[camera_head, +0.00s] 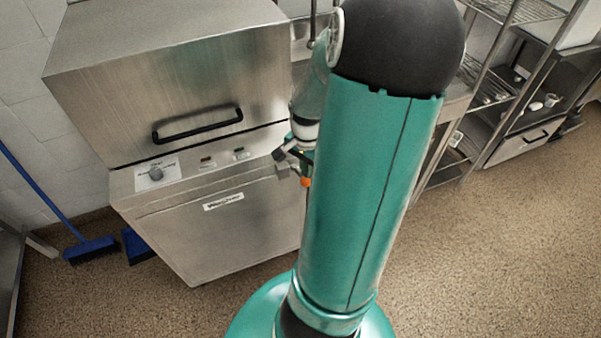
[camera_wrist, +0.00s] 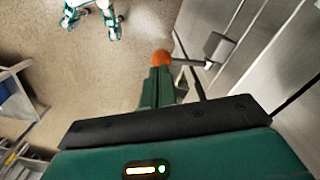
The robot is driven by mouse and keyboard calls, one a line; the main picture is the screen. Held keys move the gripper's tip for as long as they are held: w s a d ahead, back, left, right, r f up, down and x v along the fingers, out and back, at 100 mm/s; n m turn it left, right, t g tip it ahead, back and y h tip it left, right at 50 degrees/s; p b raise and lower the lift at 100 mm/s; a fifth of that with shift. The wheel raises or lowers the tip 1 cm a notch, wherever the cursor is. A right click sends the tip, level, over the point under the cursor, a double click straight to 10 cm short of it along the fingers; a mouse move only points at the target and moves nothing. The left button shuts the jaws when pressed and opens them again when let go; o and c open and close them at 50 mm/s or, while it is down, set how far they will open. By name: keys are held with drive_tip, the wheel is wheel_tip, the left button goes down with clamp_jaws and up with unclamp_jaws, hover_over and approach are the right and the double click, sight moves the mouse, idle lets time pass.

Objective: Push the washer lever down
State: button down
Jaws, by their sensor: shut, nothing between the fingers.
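The washer (camera_head: 215,220) is a stainless steel box with a hood, at the left in the head view. A black bar handle (camera_head: 198,126) runs across the hood's front. My gripper (camera_head: 305,181) is near the washer's right front corner, mostly hidden behind my arm. In the wrist view its green fingers with orange tips (camera_wrist: 162,58) are together and empty. A thin metal rod and a grey block (camera_wrist: 218,47), which look like the lever, are just right of the tips. I cannot tell whether the tips touch the rod. The washer's steel side (camera_wrist: 262,45) fills the right.
Metal shelving (camera_head: 480,95) stands at the right. The brown floor (camera_head: 490,250) at the right front is clear.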

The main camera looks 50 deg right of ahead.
sight(306, 182)
drive_tip(key=shift+s+a+f, duration=0.1)
drive_tip(key=shift+f, duration=4.25)
drive_tip(key=shift+r, duration=6.1)
